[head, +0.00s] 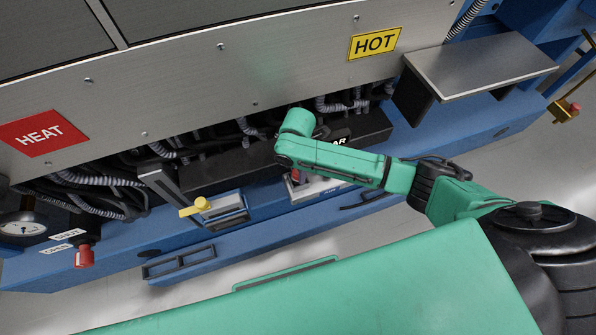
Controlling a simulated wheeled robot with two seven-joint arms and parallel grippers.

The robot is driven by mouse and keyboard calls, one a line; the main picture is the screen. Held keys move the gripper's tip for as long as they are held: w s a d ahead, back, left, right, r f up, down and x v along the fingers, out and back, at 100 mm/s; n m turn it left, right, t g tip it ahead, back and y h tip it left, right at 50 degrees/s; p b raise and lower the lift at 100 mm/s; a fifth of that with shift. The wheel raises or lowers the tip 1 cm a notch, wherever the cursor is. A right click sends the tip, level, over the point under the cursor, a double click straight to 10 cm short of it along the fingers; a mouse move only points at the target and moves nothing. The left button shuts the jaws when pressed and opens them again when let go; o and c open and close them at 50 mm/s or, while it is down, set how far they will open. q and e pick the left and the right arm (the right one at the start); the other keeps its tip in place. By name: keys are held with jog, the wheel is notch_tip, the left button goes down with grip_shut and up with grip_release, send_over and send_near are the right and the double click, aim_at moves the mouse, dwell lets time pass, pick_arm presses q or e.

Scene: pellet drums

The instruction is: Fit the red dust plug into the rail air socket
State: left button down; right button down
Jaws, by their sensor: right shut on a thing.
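My right arm comes in from the right, and its green wrist is over the blue lower rail of the machine. My right gripper (289,170) is mostly hidden under the wrist and forearm. It is shut on what seems to be the red dust plug (296,176), of which only a small red patch shows just below the wrist. The rail air socket cannot be made out; the arm covers that part of the rail. I cannot tell whether the plug touches anything. My left gripper is not in view.
A yellow-handled valve (196,206) sits on the rail left of the gripper. Dark hoses (100,182) and a black bar (235,165) run above the rail. A red knob (84,257) and gauge (22,229) are at left. A grey shelf (480,68) juts out at upper right.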

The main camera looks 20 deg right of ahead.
jog(key=shift+f, duration=0.1)
jog(key=shift+c, duration=2.2)
grip_release()
notch_tip(320, 180, up, 12)
jog(key=p, duration=0.2)
jog(key=shift+p, duration=0.4)
